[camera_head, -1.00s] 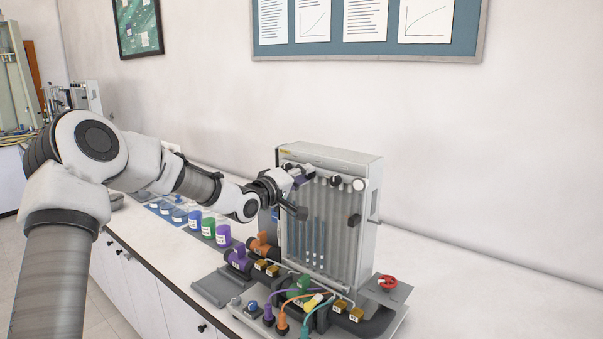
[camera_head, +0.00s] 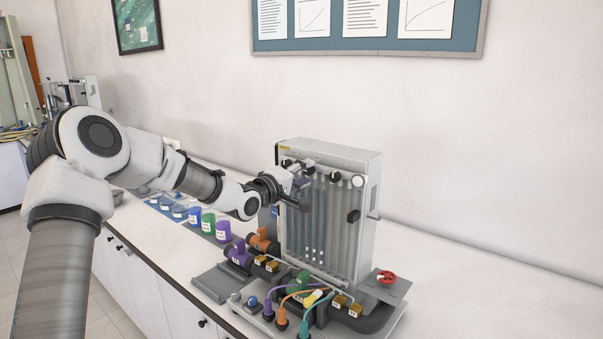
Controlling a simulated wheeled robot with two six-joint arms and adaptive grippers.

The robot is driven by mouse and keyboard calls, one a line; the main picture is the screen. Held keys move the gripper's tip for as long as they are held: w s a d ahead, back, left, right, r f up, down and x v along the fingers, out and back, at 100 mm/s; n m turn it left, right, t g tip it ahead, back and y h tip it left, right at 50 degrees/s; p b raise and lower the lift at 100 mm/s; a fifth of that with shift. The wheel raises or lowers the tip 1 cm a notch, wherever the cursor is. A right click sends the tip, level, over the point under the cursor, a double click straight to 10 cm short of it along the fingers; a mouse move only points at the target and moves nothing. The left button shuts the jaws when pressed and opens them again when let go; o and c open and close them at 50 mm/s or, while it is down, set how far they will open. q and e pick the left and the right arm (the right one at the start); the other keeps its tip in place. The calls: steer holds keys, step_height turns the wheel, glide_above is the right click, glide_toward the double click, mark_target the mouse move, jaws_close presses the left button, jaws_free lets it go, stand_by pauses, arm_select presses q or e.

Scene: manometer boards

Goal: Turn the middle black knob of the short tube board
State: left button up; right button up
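The short tube board (camera_head: 345,240) is an upright grey panel with vertical tubes, standing on the white bench right of the picture's middle. My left gripper (camera_head: 302,187) is in front of the board's upper left part, just below the middle black knob. Its fingers look apart, with nothing visibly held. Whether it touches the board I cannot tell. My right gripper is not in view.
Pipes, fittings and coloured cables (camera_head: 290,305) crowd the board's foot. A red handwheel (camera_head: 386,277) sits at the right. Blue, green and purple containers (camera_head: 209,223) stand left of it, under my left arm. The bench at the far right is clear.

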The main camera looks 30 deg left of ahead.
arm_select(q)
steer(key=shift+w+d, duration=0.15)
steer(key=shift+w, duration=0.1)
steer(key=shift+s+r, duration=0.15)
steer(key=shift+s, duration=0.15)
steer(key=s, duration=0.7)
steer(key=shift+a, duration=0.35)
steer(key=shift+w+d, duration=0.1)
steer(key=shift+w, duration=0.05)
